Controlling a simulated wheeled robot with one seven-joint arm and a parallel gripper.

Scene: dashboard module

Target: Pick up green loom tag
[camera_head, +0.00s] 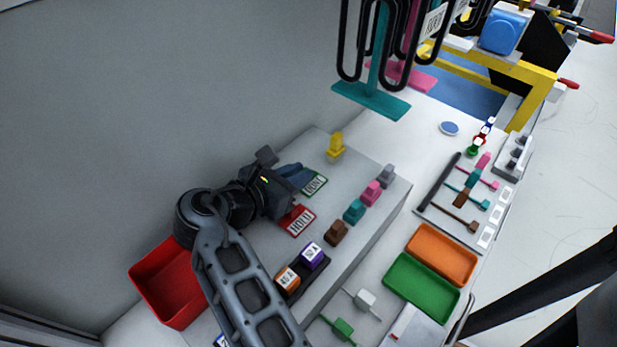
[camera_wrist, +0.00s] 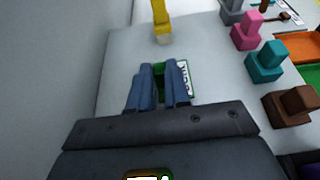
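The green-edged tag (camera_head: 316,183) with a white, lettered face sits on the raised grey block, beyond the red HOLD tag (camera_head: 299,221). In the wrist view the lettered face of the green tag (camera_wrist: 183,72) shows beside and behind the right finger. My gripper (camera_head: 303,174) is down at the green tag. In the wrist view the two blue fingers of my gripper (camera_wrist: 159,72) stand close together, with a green part of the tag in the narrow gap between them. I cannot tell whether both fingers press on it. The fingers hide part of the tag.
A yellow piece (camera_head: 336,146) stands just beyond the tag. Brown (camera_head: 336,232), teal (camera_head: 354,211) and pink (camera_head: 371,192) connectors line the block's right side. A red bin (camera_head: 166,284) is at lower left. Orange (camera_head: 441,254) and green (camera_head: 421,286) trays lie at right.

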